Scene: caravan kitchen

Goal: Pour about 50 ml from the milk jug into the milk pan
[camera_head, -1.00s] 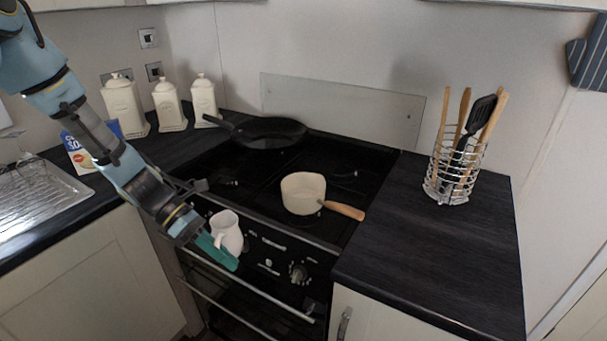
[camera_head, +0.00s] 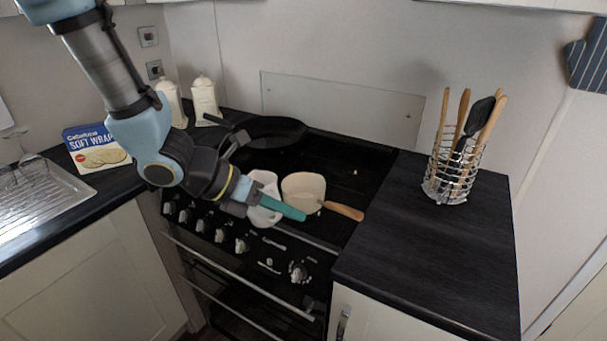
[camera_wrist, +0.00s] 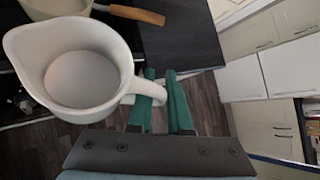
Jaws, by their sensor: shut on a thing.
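The white milk jug (camera_head: 263,188) is held by my gripper (camera_head: 277,207) just left of the milk pan, in front of the hob. In the wrist view the jug (camera_wrist: 107,101) looks upright or nearly so, with its spout at upper left. The teal fingers of my gripper (camera_wrist: 160,100) are shut on its handle. Whitish contents or the pale inside shows; I cannot tell the level. The cream milk pan (camera_head: 303,187) with a wooden handle stands on the hob. It also shows in part at the top of the wrist view (camera_wrist: 62,6).
A black frying pan (camera_head: 268,131) is at the back of the hob. A wire utensil holder (camera_head: 446,180) stands on the right worktop, which is otherwise clear. Cream canisters (camera_head: 205,100) and a wraps box (camera_head: 97,149) are at the left.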

